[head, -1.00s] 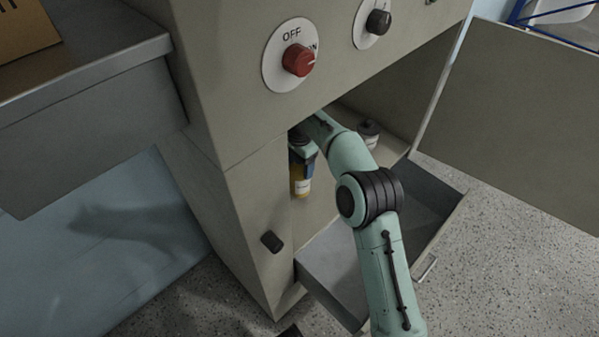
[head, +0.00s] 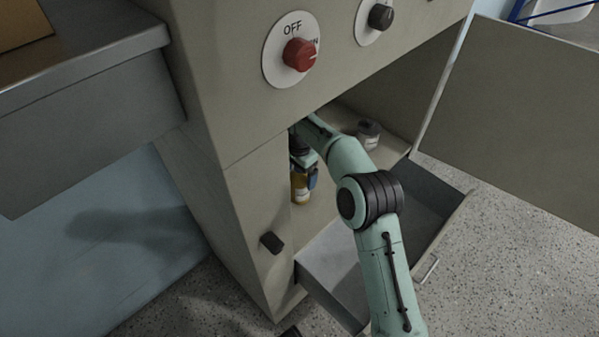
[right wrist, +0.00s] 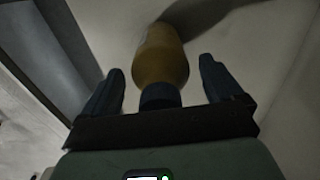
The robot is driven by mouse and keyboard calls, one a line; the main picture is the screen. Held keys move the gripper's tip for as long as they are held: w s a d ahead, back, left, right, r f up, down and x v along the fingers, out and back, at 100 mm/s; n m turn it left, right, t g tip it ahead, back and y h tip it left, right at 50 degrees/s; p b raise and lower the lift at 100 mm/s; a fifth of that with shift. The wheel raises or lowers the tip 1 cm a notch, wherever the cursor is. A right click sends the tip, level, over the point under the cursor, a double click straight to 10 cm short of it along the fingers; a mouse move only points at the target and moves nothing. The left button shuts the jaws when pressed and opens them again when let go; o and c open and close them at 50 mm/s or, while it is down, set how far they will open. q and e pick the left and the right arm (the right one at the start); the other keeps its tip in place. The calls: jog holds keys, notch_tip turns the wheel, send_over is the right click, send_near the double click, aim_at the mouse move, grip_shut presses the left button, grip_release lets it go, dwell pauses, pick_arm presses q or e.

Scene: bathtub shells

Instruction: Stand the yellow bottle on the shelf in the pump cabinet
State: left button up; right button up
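The yellow bottle (head: 300,188) is inside the pump cabinet (head: 230,150), near the left side of its opening. It appears upright on the shelf (head: 318,208), though its base is partly hard to see. In the right wrist view the bottle (right wrist: 160,58) has its dark cap toward me. My right gripper (right wrist: 160,92) is open around the cap and neck, with a visible gap between each finger and the bottle. In the head view my right gripper (head: 304,172) is partly hidden by the cabinet edge. My left gripper is not in view.
A grey bottle (head: 368,134) stands deeper in the cabinet, right of my arm. A drawer (head: 340,275) is pulled out below the shelf. The cabinet door (head: 520,120) is open at right. A red knob (head: 299,55) and a black knob (head: 380,17) are above.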

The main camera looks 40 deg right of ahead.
jog(key=shift+r, duration=0.1)
jog(key=shift+r, duration=0.35)
notch_tip(320, 180, up, 6)
jog(key=shift+f+p, duration=0.15)
jog(key=shift+p, duration=0.85)
jog(key=shift+r, duration=0.6)
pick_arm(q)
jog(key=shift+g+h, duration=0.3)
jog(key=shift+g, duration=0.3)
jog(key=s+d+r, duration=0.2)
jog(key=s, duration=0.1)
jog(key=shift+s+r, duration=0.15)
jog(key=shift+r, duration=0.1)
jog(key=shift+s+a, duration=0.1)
